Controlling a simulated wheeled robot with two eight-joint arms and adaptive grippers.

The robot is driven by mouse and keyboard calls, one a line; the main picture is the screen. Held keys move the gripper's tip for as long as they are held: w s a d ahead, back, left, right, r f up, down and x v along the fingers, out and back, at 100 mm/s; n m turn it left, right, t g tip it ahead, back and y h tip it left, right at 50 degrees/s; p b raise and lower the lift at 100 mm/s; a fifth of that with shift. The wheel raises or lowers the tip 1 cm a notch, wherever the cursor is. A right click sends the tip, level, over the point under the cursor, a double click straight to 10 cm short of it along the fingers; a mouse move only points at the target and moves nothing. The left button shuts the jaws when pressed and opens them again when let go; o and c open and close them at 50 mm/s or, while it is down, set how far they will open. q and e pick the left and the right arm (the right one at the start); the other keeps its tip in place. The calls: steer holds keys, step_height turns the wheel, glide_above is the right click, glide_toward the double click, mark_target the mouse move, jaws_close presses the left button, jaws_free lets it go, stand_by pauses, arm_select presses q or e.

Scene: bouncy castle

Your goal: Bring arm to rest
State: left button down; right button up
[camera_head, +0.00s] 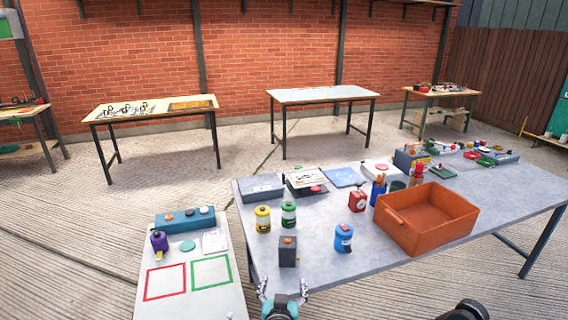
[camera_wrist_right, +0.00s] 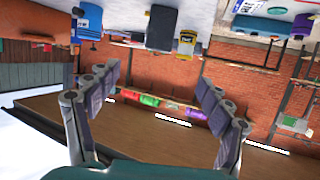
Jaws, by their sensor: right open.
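My right gripper (camera_head: 283,290) is at the bottom of the head view, by the near edge of the grey table (camera_head: 320,273). In the right wrist view its two fingers (camera_wrist_right: 155,100) stand wide apart with nothing between them. In the head view a dark grey block with an orange top (camera_head: 288,252) stands on the table just beyond the gripper, apart from it. A blue canister (camera_head: 343,240) stands farther right. My left gripper is not in view.
An orange bin (camera_head: 428,222) stands on the table's right part. Yellow (camera_head: 263,220) and green (camera_head: 288,216) canisters stand behind the block. A lower side table (camera_head: 190,305) at left has red and green outlined squares and a purple canister (camera_head: 159,243).

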step_height(320, 180, up, 17)
steer(key=s+d+n+t+y, duration=0.1)
steer(key=s+n+t+y, duration=0.1)
steer(key=n+t+y, duration=0.3)
steer(key=s+d+f+m+g+h, duration=0.2)
steer(key=s+d+f+g, duration=0.4)
steer(key=s+d+f, duration=0.1)
steer(key=s+d+f+m+g+h, duration=0.2)
steer(key=s+d+f+g, duration=0.4)
steer(key=s+d, duration=0.4)
steer(key=s+f, duration=0.1)
steer(key=s, duration=0.1)
steer(key=shift+s+f, duration=0.15)
steer(key=shift+s, duration=0.15)
